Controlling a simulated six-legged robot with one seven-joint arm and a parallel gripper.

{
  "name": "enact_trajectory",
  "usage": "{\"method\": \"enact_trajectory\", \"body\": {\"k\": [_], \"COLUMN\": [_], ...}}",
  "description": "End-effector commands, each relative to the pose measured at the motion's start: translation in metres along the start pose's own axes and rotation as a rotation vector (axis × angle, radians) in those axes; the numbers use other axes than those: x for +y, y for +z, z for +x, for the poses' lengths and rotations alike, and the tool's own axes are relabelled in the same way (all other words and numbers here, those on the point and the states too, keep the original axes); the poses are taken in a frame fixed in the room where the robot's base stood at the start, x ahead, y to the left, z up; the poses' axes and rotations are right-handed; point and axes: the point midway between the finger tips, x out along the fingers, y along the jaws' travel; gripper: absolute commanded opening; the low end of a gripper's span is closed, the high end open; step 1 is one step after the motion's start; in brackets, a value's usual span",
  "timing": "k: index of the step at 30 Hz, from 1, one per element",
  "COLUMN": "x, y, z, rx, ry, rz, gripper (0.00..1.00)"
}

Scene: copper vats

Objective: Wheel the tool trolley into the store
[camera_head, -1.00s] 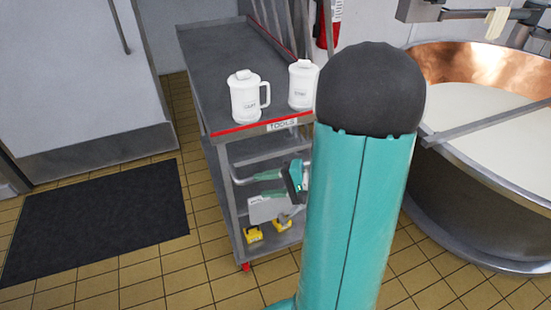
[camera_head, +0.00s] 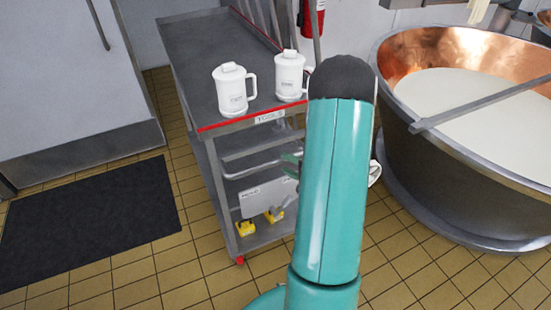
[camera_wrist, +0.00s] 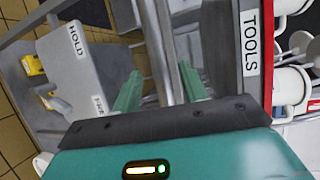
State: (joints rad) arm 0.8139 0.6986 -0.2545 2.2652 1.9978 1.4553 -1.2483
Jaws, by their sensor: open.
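The grey tool trolley (camera_head: 205,60) stands left of my arm in the head view, with a red front edge and a TOOLS label (camera_head: 270,117). The label also shows in the wrist view (camera_wrist: 250,40). A bare metal handle bar (camera_head: 250,170) runs across its near end, below the top. In the wrist view the bar (camera_wrist: 163,50) passes between the two green fingers of my gripper (camera_wrist: 160,90). The fingers are open, one on each side of it, and I cannot tell whether they touch it. In the head view my arm hides most of the gripper.
Two white lidded jugs (camera_head: 234,91) (camera_head: 290,76) stand on the trolley top. A HOLD plate (camera_wrist: 75,75) and yellow items (camera_head: 245,228) are low on the trolley. A copper vat (camera_head: 440,150) stands right. A dark mat (camera_head: 90,225) lies left before a grey door (camera_head: 60,70).

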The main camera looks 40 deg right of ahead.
Motion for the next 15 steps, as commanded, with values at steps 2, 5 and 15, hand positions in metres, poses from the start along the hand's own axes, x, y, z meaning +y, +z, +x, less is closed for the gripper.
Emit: {"method": "enact_trajectory", "body": {"k": [2, 5, 15], "x": [0.000, 0.000, 0.000], "y": [0.001, 0.002, 0.001], "z": [0.017, 0.035, 0.061], "rx": [-0.004, -0.005, -0.002], "ry": [0.001, 0.000, 0.001], "rz": [-0.001, -0.001, 0.000], "gripper": [0.43, 0.43, 0.43]}}
